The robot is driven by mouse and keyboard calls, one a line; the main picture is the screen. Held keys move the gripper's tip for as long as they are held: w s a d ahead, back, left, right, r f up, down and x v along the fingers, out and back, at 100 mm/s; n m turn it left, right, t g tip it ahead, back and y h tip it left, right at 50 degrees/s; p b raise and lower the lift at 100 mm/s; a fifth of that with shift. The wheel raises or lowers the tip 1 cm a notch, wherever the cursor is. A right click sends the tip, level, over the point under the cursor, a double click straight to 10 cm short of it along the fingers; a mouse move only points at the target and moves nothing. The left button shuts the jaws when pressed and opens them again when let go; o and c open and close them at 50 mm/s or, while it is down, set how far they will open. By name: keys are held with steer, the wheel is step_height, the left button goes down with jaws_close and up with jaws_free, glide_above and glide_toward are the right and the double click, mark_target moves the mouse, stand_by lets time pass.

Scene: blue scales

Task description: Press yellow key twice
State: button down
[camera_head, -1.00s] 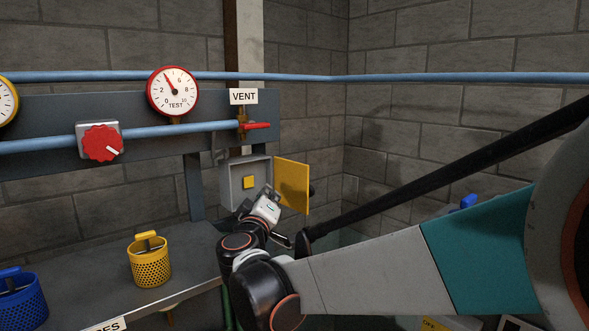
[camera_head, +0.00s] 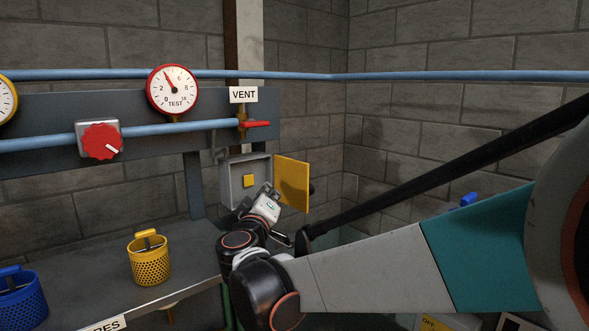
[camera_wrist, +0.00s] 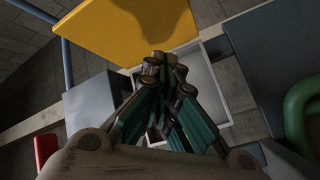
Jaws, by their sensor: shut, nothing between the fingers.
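The yellow key (camera_head: 250,181) is a small square on the back of an open grey box (camera_head: 230,187) on the wall. The box's yellow door (camera_head: 292,184) stands swung open to the right. My gripper (camera_head: 271,193) is in front of the box's lower right part, close to it. In the wrist view my gripper (camera_wrist: 166,62) is shut and empty, its fingertips in front of the pale box interior (camera_wrist: 203,80). The yellow door also shows above the fingers in the wrist view (camera_wrist: 125,25). The key is not visible in the wrist view, probably hidden behind the fingers.
A red valve handle (camera_head: 256,124) and the VENT sign (camera_head: 243,95) are above the box. A red knob (camera_head: 101,142) and a TEST gauge (camera_head: 173,90) are to the left. A yellow basket (camera_head: 150,262) and a blue basket (camera_head: 20,304) stand on the bench (camera_head: 195,268).

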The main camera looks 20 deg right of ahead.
mark_target(248, 181)
steer(key=shift+s, duration=0.15)
stand_by(0.3)
steer(key=s+d+p, duration=0.1)
steer(key=s+p, duration=0.1)
steer(key=s, duration=0.2)
steer(key=shift+w+a+b, duration=0.25)
steer(key=shift+w+a, duration=0.15)
steer(key=shift+w, duration=1.1)
steer(key=shift+w+a+b, duration=0.25)
steer(key=shift+w+a, duration=0.2)
steer(key=shift+w, duration=1.05)
steer(key=shift+w+a+b, duration=0.25)
steer(key=shift+w+a, duration=0.15)
steer(key=shift+w, duration=1.1)
steer(key=shift+w, duration=0.15)
steer(key=shift+w+a, duration=0.15)
steer(key=shift+w, duration=0.15)
steer(key=shift+w+a, duration=0.1)
steer(key=shift+w, duration=0.2)
steer(key=shift+s, duration=0.1)
steer(key=shift+s+d+b, duration=0.25)
steer(key=shift+s+b, duration=0.05)
steer(key=shift+s, duration=0.35)
